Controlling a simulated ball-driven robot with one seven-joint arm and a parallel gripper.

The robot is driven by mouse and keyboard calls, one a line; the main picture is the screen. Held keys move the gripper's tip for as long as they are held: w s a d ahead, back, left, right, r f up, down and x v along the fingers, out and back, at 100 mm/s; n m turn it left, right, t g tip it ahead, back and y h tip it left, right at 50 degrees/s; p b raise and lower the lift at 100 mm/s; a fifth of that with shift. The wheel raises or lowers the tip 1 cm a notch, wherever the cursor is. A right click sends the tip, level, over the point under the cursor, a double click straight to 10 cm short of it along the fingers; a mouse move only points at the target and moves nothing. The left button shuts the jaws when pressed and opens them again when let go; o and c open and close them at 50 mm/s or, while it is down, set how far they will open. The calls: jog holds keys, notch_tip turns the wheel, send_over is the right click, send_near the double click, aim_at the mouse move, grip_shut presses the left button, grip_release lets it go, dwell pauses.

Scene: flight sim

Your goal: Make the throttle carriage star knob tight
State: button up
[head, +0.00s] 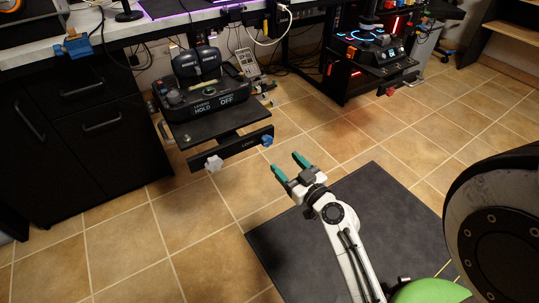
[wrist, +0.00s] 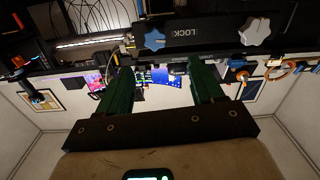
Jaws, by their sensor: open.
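The throttle unit (head: 205,90) sits on a black carriage tray (head: 205,127) under the desk. The carriage's front plate (head: 232,150) carries a pale, whitish star knob (head: 213,163) at its left and a blue knob (head: 267,141) at its right. In the wrist view, the blue knob (wrist: 154,37) is left of a "LOCK" marking and the pale star knob (wrist: 254,31) is right of it. My gripper (head: 286,162), with green fingers, is open and empty, in front of and slightly right of the plate, apart from both knobs. Knob tightness cannot be told.
A black drawer cabinet (head: 85,120) stands left of the carriage. A blue clamp (head: 75,46) hangs at the desk edge. A black rack with a lit control unit (head: 375,50) and a red knob stands right. Tiled floor and a dark mat (head: 300,255) leave free room in front.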

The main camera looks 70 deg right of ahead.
aim_at(268, 142)
jog(key=x, duration=0.5)
jog(key=p+x, duration=0.1)
jog(key=x, duration=0.4)
jog(key=shift+w+d+p, duration=0.1)
jog(key=shift+d+p, duration=0.2)
jog(key=shift+d, duration=0.25)
jog(key=shift+c, duration=0.5)
jog(key=c, duration=1)
jog(key=shift+o, duration=0.2)
